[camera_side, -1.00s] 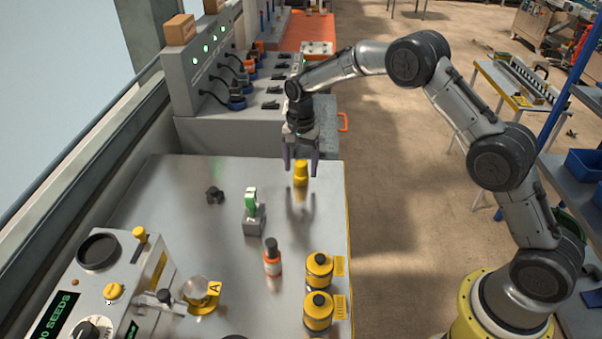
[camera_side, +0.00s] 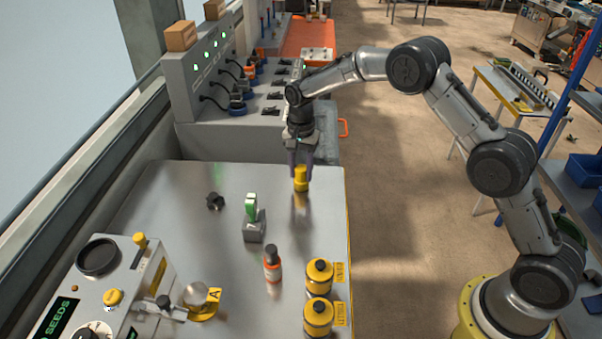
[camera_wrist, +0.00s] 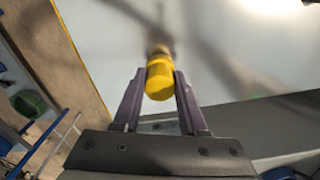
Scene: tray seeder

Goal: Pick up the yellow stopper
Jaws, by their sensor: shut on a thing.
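The yellow stopper (camera_side: 301,179) is upright near the far right part of the metal table. In the wrist view the stopper (camera_wrist: 160,78) sits between the two fingertips, with its rounded end toward the camera. My gripper (camera_side: 301,168) points down from above and is shut on the stopper's upper part. In the wrist view both fingers of my gripper (camera_wrist: 160,90) touch its sides. I cannot tell whether the stopper's base touches the table.
An orange-labelled bottle (camera_side: 272,264), a grey block with a green-topped piece (camera_side: 253,225) and a black knob (camera_side: 215,201) stand on the table (camera_side: 170,220). Two yellow-and-black canisters (camera_side: 319,277) stand at the near right edge. A seeder panel (camera_side: 125,270) is at the near left.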

